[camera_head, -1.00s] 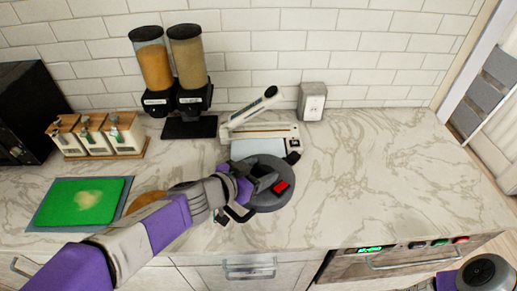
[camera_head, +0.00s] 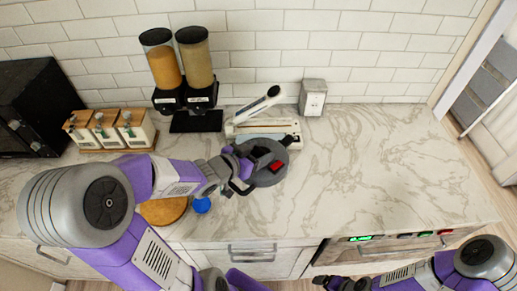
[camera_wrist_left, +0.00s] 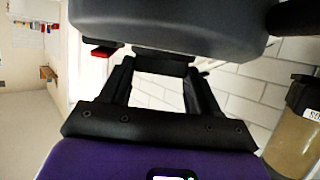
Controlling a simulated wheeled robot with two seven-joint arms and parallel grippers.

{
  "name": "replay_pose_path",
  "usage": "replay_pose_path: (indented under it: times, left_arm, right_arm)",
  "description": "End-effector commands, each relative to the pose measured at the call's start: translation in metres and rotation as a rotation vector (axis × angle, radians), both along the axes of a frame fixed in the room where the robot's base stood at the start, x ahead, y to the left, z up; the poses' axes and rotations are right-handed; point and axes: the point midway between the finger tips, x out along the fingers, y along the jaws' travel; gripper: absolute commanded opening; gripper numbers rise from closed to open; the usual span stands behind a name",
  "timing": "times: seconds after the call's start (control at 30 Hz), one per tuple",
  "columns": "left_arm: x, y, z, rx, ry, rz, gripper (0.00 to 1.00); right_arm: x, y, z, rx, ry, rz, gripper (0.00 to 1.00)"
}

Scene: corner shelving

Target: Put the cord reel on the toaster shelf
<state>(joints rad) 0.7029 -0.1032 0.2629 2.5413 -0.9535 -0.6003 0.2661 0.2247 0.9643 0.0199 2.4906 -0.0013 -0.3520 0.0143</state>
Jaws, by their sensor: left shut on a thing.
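The cord reel (camera_head: 265,163) is a dark grey disc with a red part. In the head view it is over the back middle of the counter, in front of a white device. My left gripper (camera_head: 243,165) is shut on it at its left side. In the left wrist view the reel (camera_wrist_left: 180,25) fills the top, and the fingers of my left gripper (camera_wrist_left: 160,68) reach its near edge. My right gripper (camera_head: 342,284) is low at the bottom right, empty-looking and small; its jaws are unclear. I cannot make out a toaster shelf in these views.
Two grain dispensers (camera_head: 183,75), a rack of jars (camera_head: 110,130) and a black appliance (camera_head: 32,108) stand at the back left. The white device (camera_head: 262,126) is behind the reel. A wooden round (camera_head: 163,211) and blue item (camera_head: 201,205) lie in front. The counter's right side (camera_head: 390,170) is clear.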

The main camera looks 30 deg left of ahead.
Motion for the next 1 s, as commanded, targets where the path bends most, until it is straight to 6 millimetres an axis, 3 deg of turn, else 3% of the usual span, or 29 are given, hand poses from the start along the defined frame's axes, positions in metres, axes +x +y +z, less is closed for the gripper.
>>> replay_pose_path:
  times: [0.03,0.23,0.6,0.9,1.0]
  left_arm:
    - [0.006,0.002,0.008,-0.003,-0.008,-0.003,0.00]
    - [0.020,0.011,0.006,-0.002,-0.008,0.000,0.00]
    - [0.083,0.049,0.004,0.001,-0.014,-0.002,0.00]
    - [0.114,0.068,0.004,0.001,-0.013,-0.001,0.00]
    - [0.113,0.068,-0.009,0.000,-0.009,-0.002,0.00]
  right_arm:
    - [0.000,0.000,0.012,0.000,0.000,0.000,0.87]
    - [0.000,0.000,0.034,0.000,0.000,0.000,0.87]
    - [0.000,0.000,0.037,0.000,0.000,0.000,0.87]
    - [0.000,0.000,0.043,0.000,0.000,0.000,0.87]
    - [0.000,0.000,0.038,0.000,0.000,0.000,0.87]
